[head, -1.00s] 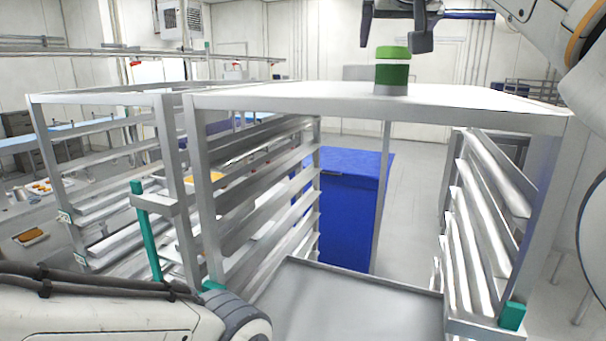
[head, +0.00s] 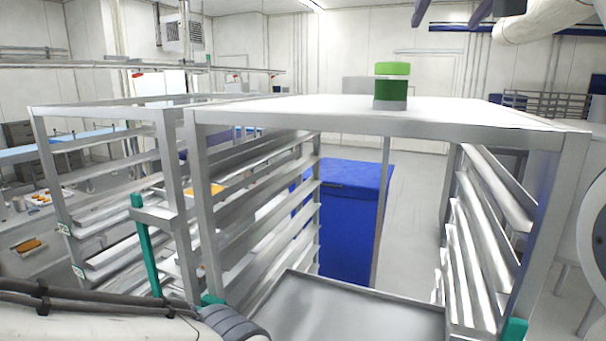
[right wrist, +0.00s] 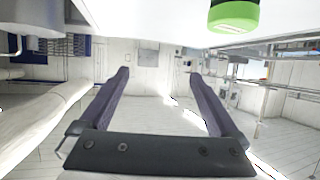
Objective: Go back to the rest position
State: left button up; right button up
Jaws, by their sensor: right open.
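My right gripper (head: 450,14) is at the top edge of the head view, partly cut off. It is above and right of a green container (head: 391,88) with a lighter green lid and grey base, and apart from it. The container stands upright on top of the metal rack (head: 330,119). In the right wrist view my right gripper (right wrist: 157,78) has its two purple fingers wide apart with nothing between them. The container's green lid (right wrist: 234,16) shows at that view's top edge, outside the fingers. My left arm is at the head view's lower left; its gripper is out of view.
The rack has side rails and a grey tray (head: 340,308) low inside. A second rack (head: 100,107) stands to the left. A blue box (head: 352,225) is behind the front rack. Open floor (head: 415,210) lies behind and to the right of the box.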

jog(key=shift+s+d+r, duration=0.35)
jog(key=shift+d+r, duration=0.15)
jog(key=shift+d, duration=0.15)
jog(key=shift+s+d, duration=0.1)
jog(key=shift+f, duration=0.1)
dwell(0.3)
